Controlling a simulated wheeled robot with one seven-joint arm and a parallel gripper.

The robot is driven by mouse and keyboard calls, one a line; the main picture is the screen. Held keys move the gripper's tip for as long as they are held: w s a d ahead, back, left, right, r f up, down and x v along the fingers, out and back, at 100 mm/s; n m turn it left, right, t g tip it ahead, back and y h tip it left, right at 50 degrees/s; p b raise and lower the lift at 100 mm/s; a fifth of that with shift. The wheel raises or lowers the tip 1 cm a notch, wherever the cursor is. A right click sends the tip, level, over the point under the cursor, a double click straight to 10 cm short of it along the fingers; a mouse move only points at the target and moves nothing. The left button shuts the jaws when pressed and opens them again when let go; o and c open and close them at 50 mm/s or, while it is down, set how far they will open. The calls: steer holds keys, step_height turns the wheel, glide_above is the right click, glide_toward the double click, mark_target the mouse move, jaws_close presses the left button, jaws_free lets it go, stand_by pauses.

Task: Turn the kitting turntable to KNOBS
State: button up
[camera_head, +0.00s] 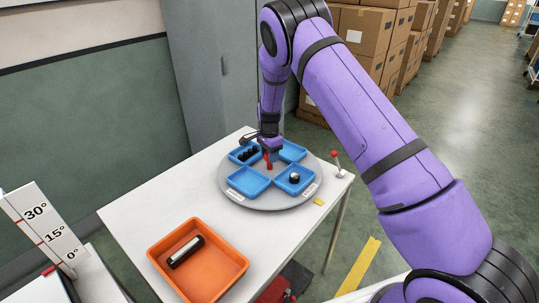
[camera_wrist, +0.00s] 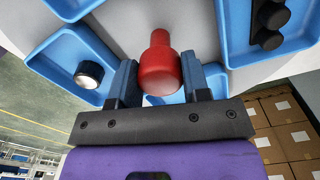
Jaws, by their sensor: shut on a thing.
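The kitting turntable (camera_head: 262,207) is a round grey disc on the white table, carrying several blue trays. A red upright handle (camera_head: 269,164) stands at its middle and also shows in the wrist view (camera_wrist: 160,62). My gripper (camera_head: 268,151) reaches down from above, its fingers shut on the red handle (camera_wrist: 160,75). The back-left tray (camera_head: 232,157) holds black knob-like pieces (camera_head: 248,153). The front-right tray (camera_head: 284,187) holds a round dark piece with a white top (camera_head: 294,177). The front-left tray (camera_head: 247,181) looks empty. The rim labels (camera_head: 235,195) are too small to read.
A yellow marker (camera_head: 319,202) lies on the table beside the disc's front-right rim. A small red-tipped lever (camera_head: 335,155) stands at the table's right edge. An orange bin (camera_head: 213,284) with a dark-and-white cylinder (camera_head: 186,250) sits at the front. A grey cabinet (camera_head: 205,70) stands behind.

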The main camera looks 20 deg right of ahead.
steer(key=o, duration=1.3)
step_height(320, 180, up, 10)
steer(key=shift+f, duration=0.1)
steer(key=shift+r, duration=0.5)
